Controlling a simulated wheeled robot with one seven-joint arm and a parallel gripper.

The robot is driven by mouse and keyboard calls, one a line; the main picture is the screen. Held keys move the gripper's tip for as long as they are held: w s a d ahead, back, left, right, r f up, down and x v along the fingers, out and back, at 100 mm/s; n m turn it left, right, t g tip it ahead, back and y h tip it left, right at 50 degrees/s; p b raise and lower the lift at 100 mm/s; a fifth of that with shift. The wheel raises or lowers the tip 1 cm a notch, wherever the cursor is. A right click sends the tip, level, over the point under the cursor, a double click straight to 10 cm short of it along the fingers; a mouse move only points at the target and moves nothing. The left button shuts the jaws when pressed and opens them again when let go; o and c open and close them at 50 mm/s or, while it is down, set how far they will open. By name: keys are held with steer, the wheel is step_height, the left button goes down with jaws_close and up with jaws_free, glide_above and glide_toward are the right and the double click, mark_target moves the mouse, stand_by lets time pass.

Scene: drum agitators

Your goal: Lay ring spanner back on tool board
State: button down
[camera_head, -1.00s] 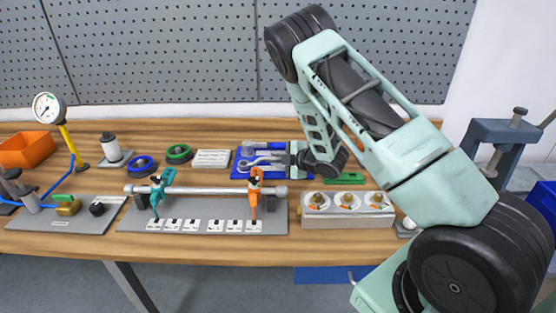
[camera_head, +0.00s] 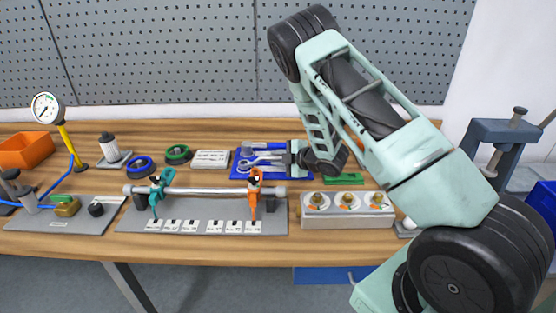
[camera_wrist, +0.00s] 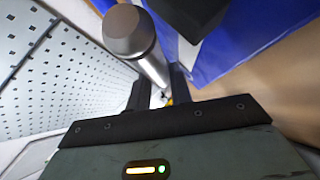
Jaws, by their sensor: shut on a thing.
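The blue tool board (camera_head: 237,172) lies flat on the bench behind the clamp rail. A silver tool (camera_head: 262,147) lies along its back part. My gripper (camera_head: 290,159) is at the board's right side, shut on the silver ring spanner (camera_head: 262,160), which points left over the board. I cannot tell whether the spanner touches the board. In the wrist view, a thick grey metal piece (camera_wrist: 150,55) runs up from between my fingers (camera_wrist: 160,90), and the blue board (camera_wrist: 245,35) is to the right.
In front of the board is a rail (camera_head: 205,190) with a teal clamp (camera_head: 160,186) and an orange clamp (camera_head: 255,190). A grey block with several round fittings (camera_head: 347,222) stands to the right. A white label block (camera_head: 211,159) sits left of the board.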

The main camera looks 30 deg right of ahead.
steer(key=shift+f, duration=0.1)
stand_by(0.3)
steer(key=shift+f+b, duration=0.3)
steer(key=shift+b, duration=0.2)
steer(key=c, duration=1.2)
jaws_free()
steer(key=shift+o, duration=0.2)
steer(key=b+v, duration=0.3)
steer(key=v, duration=1.4)
steer(key=shift+s, duration=0.25)
steer(key=shift+w+d, duration=0.1)
